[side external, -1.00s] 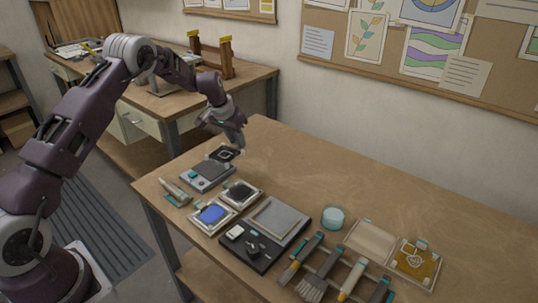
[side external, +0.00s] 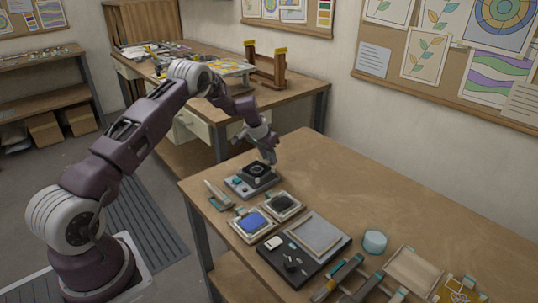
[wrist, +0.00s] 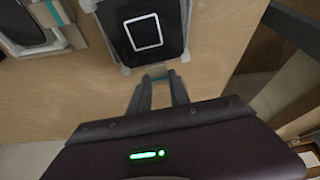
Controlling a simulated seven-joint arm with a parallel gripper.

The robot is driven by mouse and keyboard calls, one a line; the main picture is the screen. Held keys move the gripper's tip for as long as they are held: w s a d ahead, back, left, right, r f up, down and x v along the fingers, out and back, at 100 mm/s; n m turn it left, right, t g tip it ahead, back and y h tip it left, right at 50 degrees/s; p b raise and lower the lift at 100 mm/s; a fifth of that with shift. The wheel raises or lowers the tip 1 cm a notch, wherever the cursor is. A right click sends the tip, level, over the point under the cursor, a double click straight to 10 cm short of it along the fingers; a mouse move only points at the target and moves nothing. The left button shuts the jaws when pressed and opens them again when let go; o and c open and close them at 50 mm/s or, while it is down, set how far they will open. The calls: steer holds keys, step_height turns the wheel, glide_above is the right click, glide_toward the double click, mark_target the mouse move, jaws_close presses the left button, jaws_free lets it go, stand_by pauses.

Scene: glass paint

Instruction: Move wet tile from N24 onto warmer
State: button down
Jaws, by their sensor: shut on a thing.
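The black tile with a white square outline (side external: 258,170) is at or just above the top of a grey device, apparently the warmer (side external: 243,187). I cannot tell whether they touch. In the wrist view the tile (wrist: 128,42) fills the top middle, flat side facing the camera. My gripper (side external: 271,161) comes down from the back of the tile. In the wrist view its fingers (wrist: 158,76) are shut on a small tan tab at the tile's near edge. No label reading N24 is legible.
A framed blue tile (side external: 252,223) and a framed dark tile (side external: 284,204) lie close in front. A tool (side external: 217,195) lies left of the device. A black tray with a grey pad (side external: 313,234) and a teal jar (side external: 375,241) stand farther right. The back of the table is clear.

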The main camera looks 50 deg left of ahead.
steer(key=shift+f, duration=0.6)
stand_by(1.4)
steer(key=c, duration=1.1)
jaws_free()
steer(key=shift+c, duration=0.2)
